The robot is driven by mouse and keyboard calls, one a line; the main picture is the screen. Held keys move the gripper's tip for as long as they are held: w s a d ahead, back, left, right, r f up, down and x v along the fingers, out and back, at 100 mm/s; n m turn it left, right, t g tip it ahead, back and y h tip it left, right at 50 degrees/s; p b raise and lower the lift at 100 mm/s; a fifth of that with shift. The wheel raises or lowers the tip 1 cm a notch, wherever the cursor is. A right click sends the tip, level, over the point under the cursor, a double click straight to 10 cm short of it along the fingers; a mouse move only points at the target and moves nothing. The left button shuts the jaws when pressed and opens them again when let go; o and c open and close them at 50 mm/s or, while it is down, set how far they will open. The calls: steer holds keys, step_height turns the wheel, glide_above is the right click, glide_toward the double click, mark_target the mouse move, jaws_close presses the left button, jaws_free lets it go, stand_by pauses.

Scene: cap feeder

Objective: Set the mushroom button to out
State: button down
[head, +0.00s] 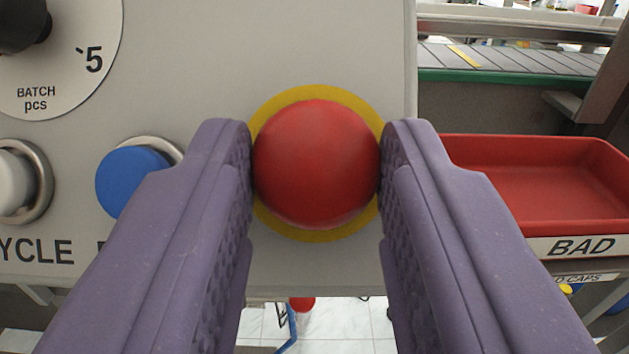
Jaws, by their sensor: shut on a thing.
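The red mushroom button (315,163) sits on a yellow ring (316,93) near the right edge of the grey control panel (230,60). My gripper (316,160) has one purple finger on each side of the red head. Both fingertips touch its sides, so the gripper is shut on the button. The button's stem is hidden behind its head, and I cannot tell whether it is in or out.
A blue button (130,181) is close beside my left finger, with a white button (14,182) further left. A batch dial (70,60) is above them. A red tray (540,180) marked BAD and a conveyor (500,57) are at the right.

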steer(key=shift+s+r, duration=0.35)
steer(key=shift+s, duration=0.1)
steer(key=c, duration=0.7)
jaws_free()
steer(key=shift+s, duration=0.15)
steer(key=s+p, duration=0.1)
steer(key=s, duration=0.6)
steer(key=shift+s+a, duration=0.15)
steer(key=shift+s, duration=0.2)
steer(key=shift+w, duration=0.1)
